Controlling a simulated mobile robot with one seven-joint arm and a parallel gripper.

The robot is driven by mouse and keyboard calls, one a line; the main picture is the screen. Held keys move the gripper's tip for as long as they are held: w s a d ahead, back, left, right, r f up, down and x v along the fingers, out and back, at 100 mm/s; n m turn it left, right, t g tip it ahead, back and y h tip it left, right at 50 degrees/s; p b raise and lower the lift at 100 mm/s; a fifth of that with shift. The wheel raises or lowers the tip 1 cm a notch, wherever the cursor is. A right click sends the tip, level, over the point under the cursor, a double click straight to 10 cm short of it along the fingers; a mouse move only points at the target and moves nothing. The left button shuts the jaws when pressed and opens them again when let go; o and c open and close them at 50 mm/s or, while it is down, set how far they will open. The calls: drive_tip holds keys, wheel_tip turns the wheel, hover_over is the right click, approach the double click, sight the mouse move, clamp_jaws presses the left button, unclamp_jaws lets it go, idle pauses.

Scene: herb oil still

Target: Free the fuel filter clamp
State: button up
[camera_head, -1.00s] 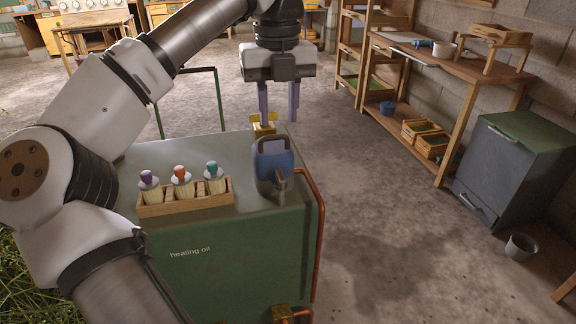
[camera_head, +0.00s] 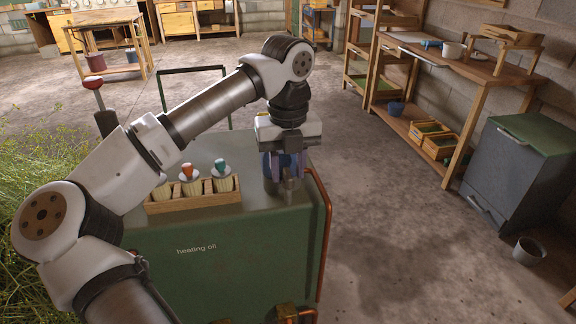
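My gripper (camera_head: 286,178) points down over the blue jug (camera_head: 267,163) on top of the green heating oil tank (camera_head: 225,262). I cannot tell whether the fingers touch or grip the jug. Brass fittings (camera_head: 285,312) sit low on the tank's front, cut by the bottom edge, beside a copper pipe (camera_head: 327,220). I cannot tell whether the fuel filter clamp is among them.
A wooden rack (camera_head: 195,202) with several bulb-topped bottles stands on the tank, left of the jug, partly behind my arm. A green rail frame (camera_head: 195,69) is behind the tank. A grey cabinet (camera_head: 515,165) and wooden shelving stand at right. Floor right of the tank is clear.

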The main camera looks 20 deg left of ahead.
drive_tip(key=shift+c, duration=0.4)
clamp_jaws()
drive_tip(key=shift+m, duration=0.3)
drive_tip(key=m, duration=0.3)
drive_tip(key=shift+m, duration=0.3)
drive_tip(key=m, duration=0.4)
drive_tip(key=shift+m+b, duration=0.3)
drive_tip(key=m, duration=0.4)
drive_tip(key=shift+m, duration=0.3)
drive_tip(key=m, duration=0.4)
drive_tip(key=shift+m, duration=0.4)
